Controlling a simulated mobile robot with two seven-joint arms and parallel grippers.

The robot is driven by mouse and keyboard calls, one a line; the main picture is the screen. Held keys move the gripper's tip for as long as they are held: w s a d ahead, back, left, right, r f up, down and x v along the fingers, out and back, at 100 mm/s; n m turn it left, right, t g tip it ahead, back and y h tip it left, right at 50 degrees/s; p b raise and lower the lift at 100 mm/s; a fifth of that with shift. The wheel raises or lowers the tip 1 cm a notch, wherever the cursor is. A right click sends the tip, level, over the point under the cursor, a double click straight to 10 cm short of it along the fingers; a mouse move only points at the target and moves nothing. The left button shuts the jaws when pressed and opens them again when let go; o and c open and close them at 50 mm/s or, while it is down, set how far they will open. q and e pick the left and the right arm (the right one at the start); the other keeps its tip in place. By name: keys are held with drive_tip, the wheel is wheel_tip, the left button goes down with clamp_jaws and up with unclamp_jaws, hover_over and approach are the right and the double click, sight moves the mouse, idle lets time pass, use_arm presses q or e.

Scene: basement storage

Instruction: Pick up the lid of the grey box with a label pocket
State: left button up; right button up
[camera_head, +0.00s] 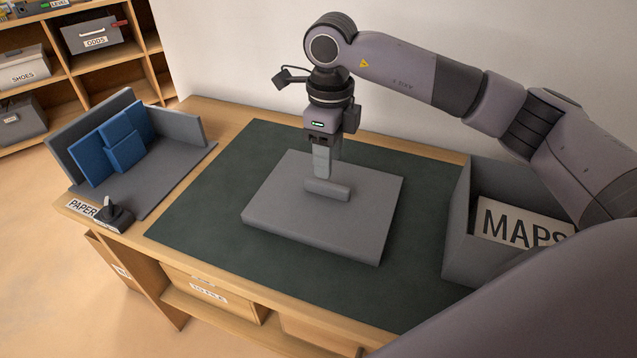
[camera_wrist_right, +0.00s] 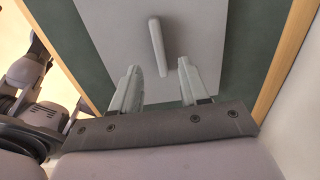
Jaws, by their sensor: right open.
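The lid (camera_head: 275,205) is a flat grey slab lying on the dark green mat, with a raised bar handle (camera_head: 327,190) on top. In the right wrist view the lid (camera_wrist_right: 205,25) fills the upper middle, and its handle (camera_wrist_right: 158,42) runs lengthwise. My right gripper (camera_head: 321,174) points down over the lid, at the handle. Its fingers (camera_wrist_right: 158,67) are open and empty, with the handle's near end appearing between them; the exact height gap is unclear. The open grey box (camera_head: 458,225) stands at the right, with a MAPS card (camera_head: 520,224). My left gripper is not in view.
A grey stand with blue blocks (camera_head: 123,145) occupies the table's left end, near a PAPER label (camera_head: 83,208) and a small dark object (camera_head: 116,215). Shelves with boxes (camera_head: 92,37) stand at far left. The mat (camera_head: 195,220) around the lid is clear.

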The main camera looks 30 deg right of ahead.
sight(329, 184)
wheel_tip(329, 184, down, 7)
drive_tip(key=shift+s+d+r, duration=0.1)
drive_tip(key=shift+s, duration=0.05)
clamp_jaws()
